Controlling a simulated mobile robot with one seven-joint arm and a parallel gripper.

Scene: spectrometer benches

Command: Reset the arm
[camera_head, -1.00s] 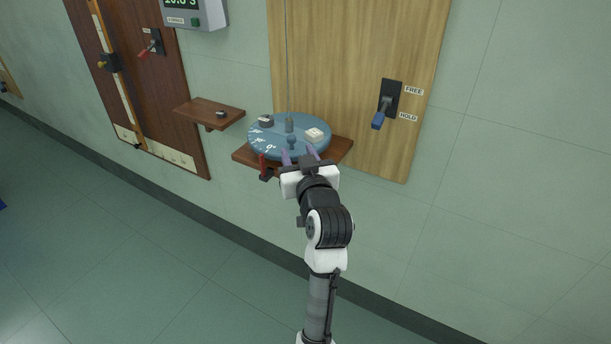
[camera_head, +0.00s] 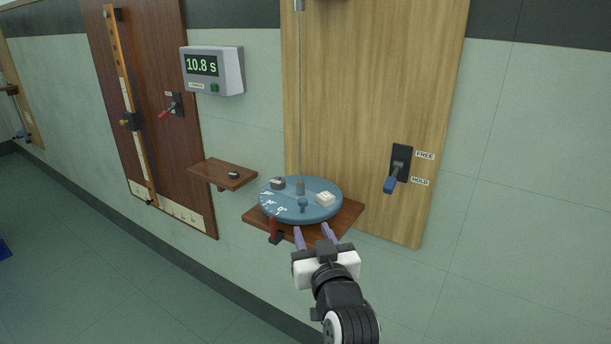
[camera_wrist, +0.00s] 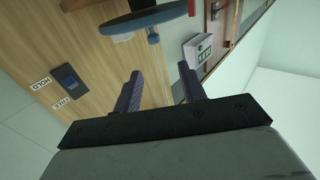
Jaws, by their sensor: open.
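My gripper (camera_head: 313,238) is open and empty, its two purple fingers apart just in front of and below the blue round disc (camera_head: 322,212). In the wrist view the fingers (camera_wrist: 160,88) point up toward the disc (camera_wrist: 140,20), with a gap between the fingertips and the disc's knob (camera_wrist: 153,39).
A blue-handled switch (camera_head: 396,170) marked FREE and HOLD is on the light wood panel. A small shelf (camera_head: 215,172) and a timer (camera_head: 213,70) reading 10.8 s are left.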

